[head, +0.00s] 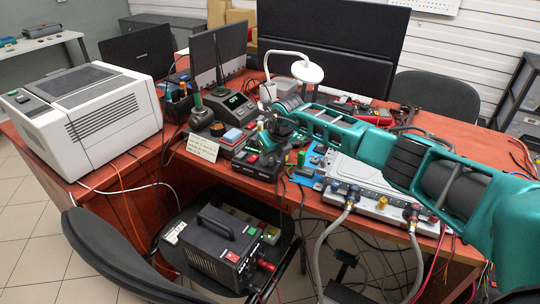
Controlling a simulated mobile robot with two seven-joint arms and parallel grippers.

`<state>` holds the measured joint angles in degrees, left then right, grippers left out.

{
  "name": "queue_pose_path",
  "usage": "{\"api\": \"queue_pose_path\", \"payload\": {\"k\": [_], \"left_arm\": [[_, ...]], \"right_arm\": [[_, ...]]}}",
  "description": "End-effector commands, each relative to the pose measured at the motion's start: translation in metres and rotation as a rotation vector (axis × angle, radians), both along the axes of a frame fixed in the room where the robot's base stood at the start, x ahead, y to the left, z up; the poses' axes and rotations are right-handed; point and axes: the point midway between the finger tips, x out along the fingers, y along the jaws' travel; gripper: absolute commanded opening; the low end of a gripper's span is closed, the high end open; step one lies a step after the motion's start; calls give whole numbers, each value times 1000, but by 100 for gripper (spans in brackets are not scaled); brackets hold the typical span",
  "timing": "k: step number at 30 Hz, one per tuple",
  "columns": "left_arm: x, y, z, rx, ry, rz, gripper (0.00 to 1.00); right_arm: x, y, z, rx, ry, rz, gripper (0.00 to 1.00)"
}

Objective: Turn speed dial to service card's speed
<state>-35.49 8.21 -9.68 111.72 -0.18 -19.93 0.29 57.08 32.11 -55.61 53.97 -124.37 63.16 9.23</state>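A small cream card (203,147) with writing too small to read stands at the front edge of the red desk, left of my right gripper. My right arm reaches in from the right, over a light grey unit (375,188) with two hose fittings on its front. My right gripper (268,143) is above a small dark box (259,164) with red lights on its front. Whether its fingers are open or shut is too small to tell, and so is any contact. I cannot make out the speed dial; the gripper and arm cover part of this area. My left gripper is out of view.
A large white-grey machine (83,118) fills the left. Grey hoses (322,245) hang in front. A black power unit (222,247) rests on a chair below.

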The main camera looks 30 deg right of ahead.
Motion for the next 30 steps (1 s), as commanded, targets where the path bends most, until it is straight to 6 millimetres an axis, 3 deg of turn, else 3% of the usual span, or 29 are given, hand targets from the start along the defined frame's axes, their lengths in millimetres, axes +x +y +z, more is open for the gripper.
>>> {"api": "queue_pose_path", "payload": {"k": [8,20,30], "left_arm": [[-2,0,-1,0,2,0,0],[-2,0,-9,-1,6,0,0],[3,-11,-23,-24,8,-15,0]], "right_arm": [[0,0,0,0,0,0,0],[0,-1,-2,-1,-1,67,0],[1,-2,-4,0,-2,317,0]]}}
